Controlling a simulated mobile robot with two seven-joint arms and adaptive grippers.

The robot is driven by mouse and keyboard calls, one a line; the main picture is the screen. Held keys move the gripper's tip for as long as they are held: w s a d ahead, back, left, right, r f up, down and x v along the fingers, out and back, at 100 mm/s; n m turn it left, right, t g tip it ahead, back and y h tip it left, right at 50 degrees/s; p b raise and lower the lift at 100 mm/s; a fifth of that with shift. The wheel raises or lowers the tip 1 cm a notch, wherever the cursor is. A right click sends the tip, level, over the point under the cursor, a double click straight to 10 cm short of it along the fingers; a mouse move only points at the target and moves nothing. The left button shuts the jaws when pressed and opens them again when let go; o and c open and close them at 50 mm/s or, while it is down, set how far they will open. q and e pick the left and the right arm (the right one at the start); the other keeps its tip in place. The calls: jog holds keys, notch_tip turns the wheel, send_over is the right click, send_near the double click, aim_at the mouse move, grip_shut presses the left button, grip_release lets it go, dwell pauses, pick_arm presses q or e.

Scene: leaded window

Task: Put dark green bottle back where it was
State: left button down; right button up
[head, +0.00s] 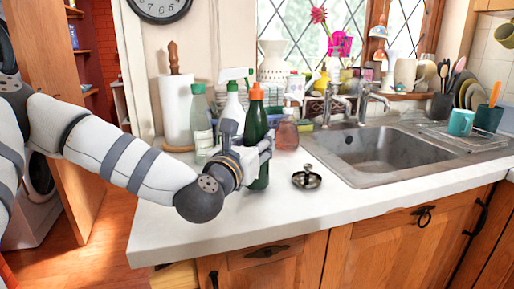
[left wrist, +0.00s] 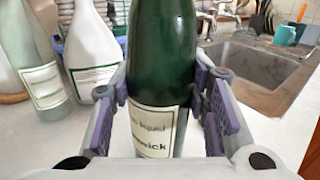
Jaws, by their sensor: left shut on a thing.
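The dark green bottle (head: 256,122) with an orange cap is upright over the front part of the white counter. My left gripper (head: 254,149) is shut on its body. In the left wrist view the bottle (left wrist: 161,45) stands between the two purple finger pads (left wrist: 162,95), with a white label below them. The gripper hides part of the bottle in the head view. I cannot tell whether its base touches the counter. My right gripper is not in view.
Just behind are a pale green bottle (head: 201,122), a white spray bottle (head: 232,108) and an amber soap bottle (head: 286,130). A small metal strainer (head: 307,179) lies to the right, before the sink (head: 385,148). The counter's front left (head: 165,225) is clear.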

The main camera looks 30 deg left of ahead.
pick_arm(q)
jog(key=shift+f, duration=0.3)
jog(key=shift+f, duration=0.25)
jog(key=c, duration=0.9)
grip_release()
